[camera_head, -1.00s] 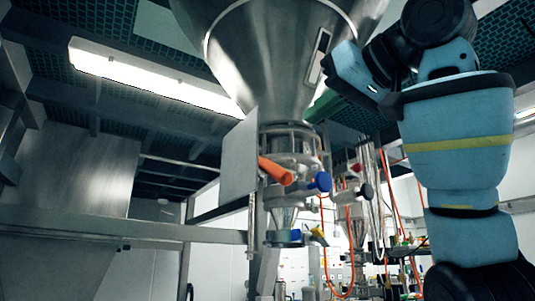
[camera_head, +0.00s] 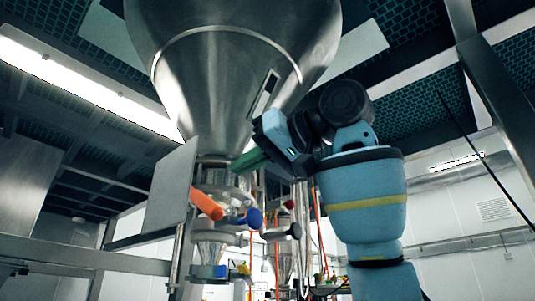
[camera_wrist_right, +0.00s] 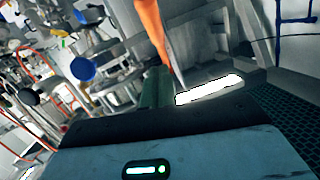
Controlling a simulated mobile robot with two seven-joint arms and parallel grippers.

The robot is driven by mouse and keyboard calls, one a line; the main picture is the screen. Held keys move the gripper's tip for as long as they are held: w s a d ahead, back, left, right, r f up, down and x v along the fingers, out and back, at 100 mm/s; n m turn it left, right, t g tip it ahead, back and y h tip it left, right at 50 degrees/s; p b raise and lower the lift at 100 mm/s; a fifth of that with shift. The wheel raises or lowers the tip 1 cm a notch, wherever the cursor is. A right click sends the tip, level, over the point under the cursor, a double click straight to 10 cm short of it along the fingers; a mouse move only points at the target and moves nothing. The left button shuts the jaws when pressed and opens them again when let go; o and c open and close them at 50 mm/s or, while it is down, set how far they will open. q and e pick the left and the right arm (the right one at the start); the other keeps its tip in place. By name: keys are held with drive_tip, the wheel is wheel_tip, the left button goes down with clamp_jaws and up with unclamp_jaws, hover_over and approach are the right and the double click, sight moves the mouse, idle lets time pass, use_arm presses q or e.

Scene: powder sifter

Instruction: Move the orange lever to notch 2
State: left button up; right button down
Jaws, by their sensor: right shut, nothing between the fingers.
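The orange lever (camera_head: 207,204) sticks out from the metal valve assembly below the big steel hopper (camera_head: 235,60), beside a flat grey plate (camera_head: 170,190). It also shows in the right wrist view (camera_wrist_right: 151,25), at the top just beyond the fingers. My right gripper (camera_head: 240,168) is shut and empty, its green fingers above and to the right of the lever. In the wrist view the right gripper (camera_wrist_right: 155,85) points towards the lever; I cannot tell whether they touch. No notch marks are readable. My left gripper is out of view.
A blue knob (camera_head: 254,217) sits just right of the lever, with a dark knob (camera_head: 294,231) and a red knob (camera_head: 289,204) further right. Orange hoses hang behind. A horizontal metal beam (camera_head: 80,257) crosses the lower left.

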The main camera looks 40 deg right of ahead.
drive_tip(key=shift+w+a+f, duration=0.25)
drive_tip(key=shift+w+f, duration=0.35)
drive_tip(key=shift+w, duration=0.1)
drive_tip(key=shift+w+a+f, duration=0.2)
drive_tip(key=shift+w+f, duration=0.4)
drive_tip(key=shift+w, duration=0.05)
drive_tip(key=shift+w+a+f, duration=0.25)
drive_tip(key=shift+w+f, duration=0.35)
drive_tip(key=shift+w, duration=0.1)
